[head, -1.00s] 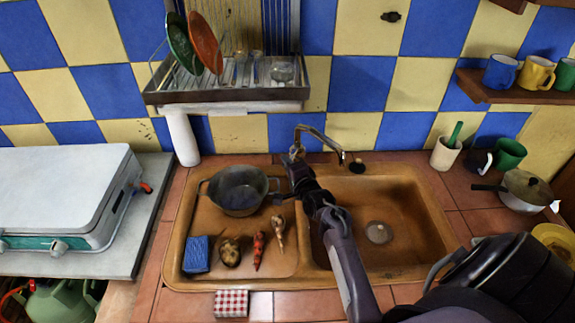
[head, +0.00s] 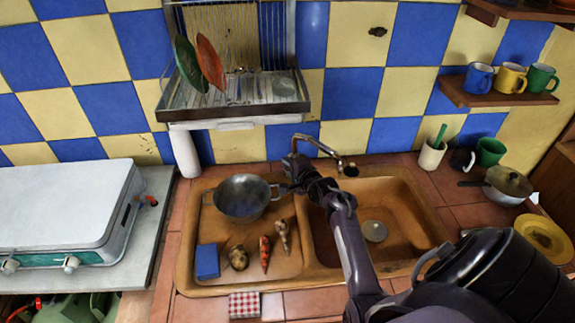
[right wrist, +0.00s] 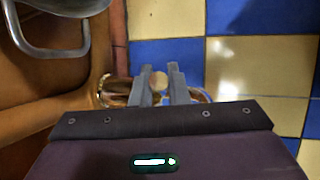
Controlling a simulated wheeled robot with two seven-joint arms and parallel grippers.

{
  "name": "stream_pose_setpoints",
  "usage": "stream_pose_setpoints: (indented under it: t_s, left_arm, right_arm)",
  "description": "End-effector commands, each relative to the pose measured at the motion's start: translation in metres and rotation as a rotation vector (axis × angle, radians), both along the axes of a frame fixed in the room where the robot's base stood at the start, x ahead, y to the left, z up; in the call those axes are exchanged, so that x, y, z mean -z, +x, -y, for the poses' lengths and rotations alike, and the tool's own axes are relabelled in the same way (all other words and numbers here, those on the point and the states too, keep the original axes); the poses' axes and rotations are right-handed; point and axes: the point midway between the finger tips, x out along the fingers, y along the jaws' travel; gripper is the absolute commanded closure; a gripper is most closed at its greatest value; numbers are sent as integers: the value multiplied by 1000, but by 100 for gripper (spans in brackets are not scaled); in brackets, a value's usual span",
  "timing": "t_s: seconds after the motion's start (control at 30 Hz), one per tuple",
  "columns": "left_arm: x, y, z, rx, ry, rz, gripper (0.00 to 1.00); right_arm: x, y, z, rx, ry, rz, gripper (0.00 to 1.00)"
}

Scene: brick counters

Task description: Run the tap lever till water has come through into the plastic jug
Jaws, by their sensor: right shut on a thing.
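The tap (head: 318,143) stands at the back of the brown sink, and its spout arches to the right over the basin (head: 405,200). My right gripper (head: 289,180) is at the tap's base. In the right wrist view its two grey fingers (right wrist: 159,78) are shut on a small round tan end (right wrist: 159,82), which looks like the tap lever. The fingers and wrist hide most of the lever. I see no water stream below the spout. No plastic jug can be made out in these views. My left gripper is not in view.
A metal pot (head: 243,197), blue sponge (head: 207,261) and several vegetables lie on the sink's left drainboard. A dish rack (head: 230,112) hangs above. Right of the sink stand a white pot (head: 431,156), green mug (head: 490,151) and lidded pan (head: 505,198). The basin looks empty.

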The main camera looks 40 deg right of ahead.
Motion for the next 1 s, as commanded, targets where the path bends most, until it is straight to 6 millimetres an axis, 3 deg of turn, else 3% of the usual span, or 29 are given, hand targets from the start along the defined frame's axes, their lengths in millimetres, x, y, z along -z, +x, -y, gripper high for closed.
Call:
stream_pose_setpoints:
  t_s: [0.17,0.2,0.33,0.67,1.0]
  left_arm:
    - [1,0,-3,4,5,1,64]
    - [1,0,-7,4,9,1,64]
    - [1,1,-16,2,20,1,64]
    - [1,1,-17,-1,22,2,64]
    - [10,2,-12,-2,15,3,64]
  right_arm:
    - [1,-1,1,5,0,-1,100]
    - [1,-1,1,5,0,-1,80]
    - [1,-1,1,5,0,0,64]
    - [1,-3,1,5,-1,-1,64]
    - [-10,-45,-4,5,-3,-1,64]
